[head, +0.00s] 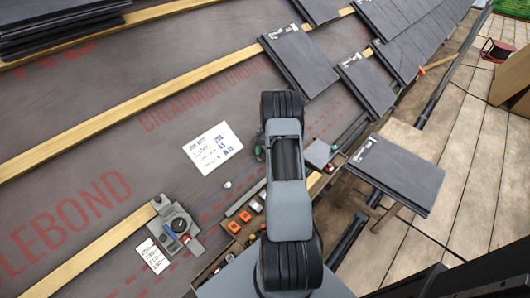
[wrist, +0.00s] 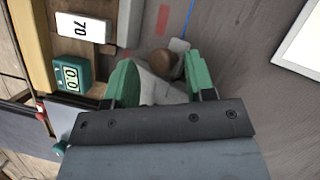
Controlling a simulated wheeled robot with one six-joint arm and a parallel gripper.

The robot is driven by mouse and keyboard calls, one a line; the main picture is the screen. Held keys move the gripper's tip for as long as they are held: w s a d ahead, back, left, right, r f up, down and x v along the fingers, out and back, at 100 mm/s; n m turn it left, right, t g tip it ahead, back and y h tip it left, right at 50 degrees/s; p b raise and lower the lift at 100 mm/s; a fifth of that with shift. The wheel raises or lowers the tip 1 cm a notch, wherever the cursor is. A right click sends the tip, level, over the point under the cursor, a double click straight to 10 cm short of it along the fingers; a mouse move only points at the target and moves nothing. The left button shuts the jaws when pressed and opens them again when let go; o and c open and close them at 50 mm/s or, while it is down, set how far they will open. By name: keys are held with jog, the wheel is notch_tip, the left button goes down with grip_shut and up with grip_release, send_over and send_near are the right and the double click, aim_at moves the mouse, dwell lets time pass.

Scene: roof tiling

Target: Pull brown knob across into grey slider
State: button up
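In the wrist view, a round brown knob (wrist: 162,60) shows between and just beyond the green fingertips of my gripper (wrist: 160,76). The fingers are apart, with visible gaps on both sides of the knob; I cannot tell the depth between them. A pale grey piece (wrist: 153,86) lies below the knob in the picture, partly hidden by my gripper. A small light grey block (wrist: 180,45) is just beyond the knob; I cannot tell which grey part is the slider. In the head view my arm hides the gripper, and I cannot make out the knob.
A teal box reading 0.0 (wrist: 70,74) and a white label reading 70 (wrist: 78,26) lie left in the wrist view. In the head view, a tray with orange items (head: 234,227), a grey device (head: 177,226) and a written card (head: 213,148) are near my arm.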

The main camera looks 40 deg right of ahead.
jog(key=p+v, duration=0.1)
jog(key=v, duration=1.2)
jog(key=shift+r, duration=0.35)
jog(key=shift+d, duration=0.15)
jog(key=s+a+r+n+t+h+p, duration=0.1)
jog(key=s+a+r+n+p, duration=0.3)
jog(key=a+r, duration=0.5)
jog(key=s+a+r+n+t+h+p, duration=0.1)
jog(key=s+a+r+n+t+p, duration=0.2)
jog(key=s+a+r, duration=0.5)
jog(key=s+a+r+n+t+h+p, duration=0.1)
jog(key=s+a+r+n+p, duration=0.4)
jog(key=a+r, duration=0.5)
jog(key=s+a+p, duration=0.1)
jog(key=a, duration=0.5)
jog(key=shift+t+h, duration=0.3)
jog(key=shift+t, duration=0.1)
